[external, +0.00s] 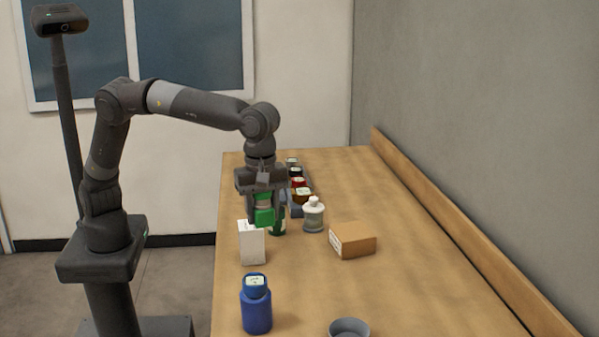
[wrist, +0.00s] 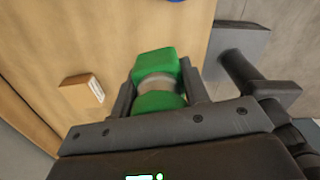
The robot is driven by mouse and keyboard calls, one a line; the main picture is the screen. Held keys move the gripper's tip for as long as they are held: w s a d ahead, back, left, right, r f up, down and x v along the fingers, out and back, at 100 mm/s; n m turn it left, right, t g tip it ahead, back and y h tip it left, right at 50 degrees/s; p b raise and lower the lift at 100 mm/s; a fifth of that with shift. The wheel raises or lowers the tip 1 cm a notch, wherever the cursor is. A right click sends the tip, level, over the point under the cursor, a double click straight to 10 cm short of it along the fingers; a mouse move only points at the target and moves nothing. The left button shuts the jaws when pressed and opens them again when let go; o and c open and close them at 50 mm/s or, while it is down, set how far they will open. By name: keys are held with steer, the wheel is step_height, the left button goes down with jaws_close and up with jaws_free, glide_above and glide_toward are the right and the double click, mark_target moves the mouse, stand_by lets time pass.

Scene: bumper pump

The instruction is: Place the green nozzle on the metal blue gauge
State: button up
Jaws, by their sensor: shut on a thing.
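The green nozzle (external: 264,216) is in my gripper (external: 262,196), held above the table near the white box. In the wrist view the nozzle (wrist: 155,64) shows two green parts with a pale grey-beige band between them, and the fingers of my gripper (wrist: 158,84) close on it from both sides. The metal blue gauge (external: 257,311) is a blue, bottle-shaped thing with a pale label on its top. It stands upright near the front left of the table, apart from the nozzle. Only a sliver of blue (wrist: 176,1) shows at the wrist view's top edge.
A white box (external: 251,243) stands just below and left of the gripper. A dark green bottle (external: 280,224), a white-capped bottle (external: 313,215) and a cardboard box (external: 353,240) are near. Several jars (external: 298,183) stand behind. A grey bowl (external: 349,327) sits at the front.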

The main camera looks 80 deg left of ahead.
steer(key=s+d+r+m, duration=0.2)
steer(key=s+d+m, duration=0.1)
steer(key=s+d, duration=1)
glide_above(254, 279)
step_height(254, 279, down, 7)
steer(key=shift+w+r, duration=0.1)
steer(key=shift+r, duration=0.05)
steer(key=shift+f, duration=1.9)
steer(key=shift+f, duration=0.15)
steer(key=o, duration=1.1)
